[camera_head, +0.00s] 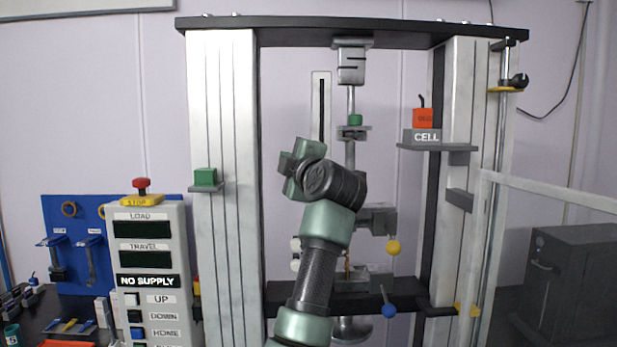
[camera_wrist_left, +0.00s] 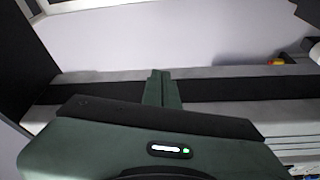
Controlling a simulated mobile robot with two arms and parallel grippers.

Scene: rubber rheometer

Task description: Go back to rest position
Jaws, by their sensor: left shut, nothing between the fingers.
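My left gripper (camera_head: 296,168) is in front of the test frame in the head view, at about mid-height between the two uprights. The green arm below it rises from the bottom of the view. In the left wrist view the green fingers (camera_wrist_left: 161,88) are together, with nothing between them, and a pale upright with a dark groove lies behind them. From the head view I cannot tell how far the gripper is from the frame. My right gripper is not in view.
The frame has a left upright (camera_head: 222,250) and a right upright (camera_head: 462,240). A control panel (camera_head: 150,262) with a red stop button (camera_head: 141,184) stands left. A clear guard's pale edge (camera_head: 545,190) and a dark cabinet (camera_head: 572,285) are right. Blue (camera_head: 389,311) and yellow (camera_head: 394,247) knobs stick out.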

